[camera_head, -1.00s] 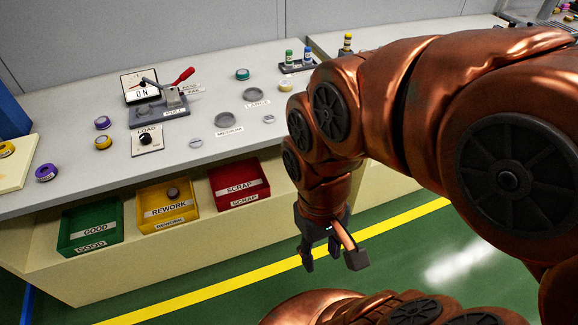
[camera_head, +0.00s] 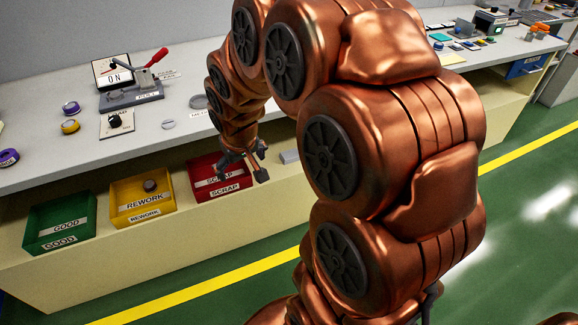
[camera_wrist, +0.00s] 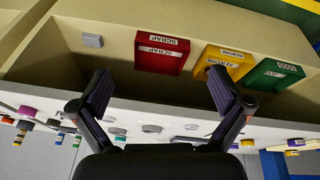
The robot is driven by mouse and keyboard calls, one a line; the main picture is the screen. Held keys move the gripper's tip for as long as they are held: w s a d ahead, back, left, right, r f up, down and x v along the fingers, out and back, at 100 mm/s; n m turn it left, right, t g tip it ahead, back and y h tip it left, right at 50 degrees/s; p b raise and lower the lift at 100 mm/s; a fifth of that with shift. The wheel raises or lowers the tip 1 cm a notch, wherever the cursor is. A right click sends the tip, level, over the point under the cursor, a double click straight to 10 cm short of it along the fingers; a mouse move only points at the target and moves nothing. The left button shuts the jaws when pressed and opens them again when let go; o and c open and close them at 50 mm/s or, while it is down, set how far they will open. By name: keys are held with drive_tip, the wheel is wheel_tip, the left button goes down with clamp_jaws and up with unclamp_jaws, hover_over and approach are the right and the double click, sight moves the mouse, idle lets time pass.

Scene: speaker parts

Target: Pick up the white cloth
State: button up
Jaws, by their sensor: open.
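My gripper (camera_head: 243,168) is open and empty, in front of the red scrap bin in the head view. In the wrist view my gripper's two fingers (camera_wrist: 160,90) are spread apart with nothing between them. A small pale grey, flat-sided thing (camera_head: 290,157) lies on the lower shelf, right of the red bin. It also shows in the wrist view (camera_wrist: 92,40), apart from my fingers. It may be the folded white cloth, but I cannot tell for sure. No other thing that looks like a white cloth shows.
The red scrap bin (camera_head: 215,188), yellow rework bin (camera_head: 142,215) and green good bin (camera_head: 62,238) stand on the lower shelf. Green floor lies in front.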

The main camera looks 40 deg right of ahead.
drive_tip(key=w+d+f+t+h+b, duration=0.1)
drive_tip(key=w+d+f+t+b, duration=0.2)
drive_tip(key=w+d+f+b, duration=0.6)
drive_tip(key=m+t+h+b, duration=0.2)
drive_tip(key=t+b, duration=0.3)
drive_tip(key=b, duration=0.5)
approach(291, 155)
drive_tip(key=w+a+r, duration=0.4)
drive_tip(key=a+r, duration=0.3)
drive_tip(key=a, duration=0.2)
drive_tip(key=d+f+t+b, duration=0.1)
drive_tip(key=d+f+b, duration=0.1)
drive_tip(key=d+f, duration=0.1)
drive_tip(key=s+d+f+t+b, duration=0.1)
drive_tip(key=d+f+b, duration=0.1)
drive_tip(key=d+f, duration=0.1)
drive_tip(key=s+d+f+t+b, duration=0.1)
drive_tip(key=d+f+b, duration=0.1)
drive_tip(key=d+f, duration=0.2)
drive_tip(key=shift+s+f+t+h, duration=0.2)
drive_tip(key=shift+f+t+h, duration=0.1)
drive_tip(key=shift+f, duration=0.45)
drive_tip(key=shift+r+b+x, duration=0.15)
drive_tip(key=shift+b+x, duration=0.75)
drive_tip(key=shift+x, duration=1)
drive_tip(key=shift+r+b+x, duration=0.15)
drive_tip(key=shift+b+x, duration=0.7)
drive_tip(key=shift+x, duration=1.1)
drive_tip(key=c, duration=0.9)
drive_tip(key=shift+r, duration=0.15)
